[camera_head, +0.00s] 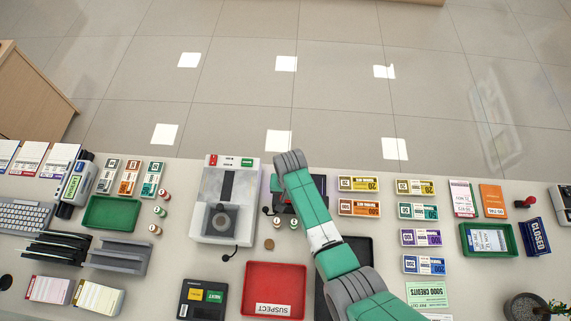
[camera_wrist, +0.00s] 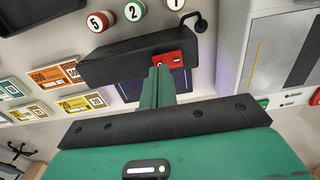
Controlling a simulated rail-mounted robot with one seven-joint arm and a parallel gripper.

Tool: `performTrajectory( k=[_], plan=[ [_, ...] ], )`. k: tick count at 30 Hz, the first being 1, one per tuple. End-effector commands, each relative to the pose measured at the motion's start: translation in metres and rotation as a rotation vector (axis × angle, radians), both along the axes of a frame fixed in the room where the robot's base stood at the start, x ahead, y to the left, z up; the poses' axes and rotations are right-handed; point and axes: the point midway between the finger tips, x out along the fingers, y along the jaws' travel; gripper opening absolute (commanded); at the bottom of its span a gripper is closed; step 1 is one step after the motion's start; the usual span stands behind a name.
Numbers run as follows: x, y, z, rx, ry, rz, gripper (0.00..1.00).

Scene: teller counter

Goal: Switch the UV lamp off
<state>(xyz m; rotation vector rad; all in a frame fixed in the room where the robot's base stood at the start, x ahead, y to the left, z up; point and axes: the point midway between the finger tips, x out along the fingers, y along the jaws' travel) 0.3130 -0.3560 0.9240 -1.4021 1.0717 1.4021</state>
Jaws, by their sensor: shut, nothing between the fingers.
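The UV lamp (camera_wrist: 120,62) is a black bar on an arm over a dark blue panel (camera_wrist: 130,92) in the wrist view. Its red rocker switch (camera_wrist: 178,58) with white marks is at the bar's right end. My green gripper (camera_wrist: 160,72) is shut and empty, with its tips at the left part of the switch. Whether they touch is unclear. In the head view my arm mostly hides the lamp (camera_head: 291,209), and my gripper is largely hidden behind my wrist.
A grey-white machine (camera_head: 247,205) stands left of the lamp. Banded note bundles (camera_head: 358,184) lie to its right, and several round numbered pieces (camera_head: 279,222) stand in front. A red SUSPECT tray (camera_head: 274,285) sits nearer the front edge.

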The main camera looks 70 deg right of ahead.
Motion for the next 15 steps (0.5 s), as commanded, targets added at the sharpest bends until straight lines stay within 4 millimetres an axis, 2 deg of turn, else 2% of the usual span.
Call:
performTrajectory(
  k=[15],
  plan=[
    [0.0001,-0.0001,-0.0069,0.000,0.000,0.000,0.00]
  ],
)
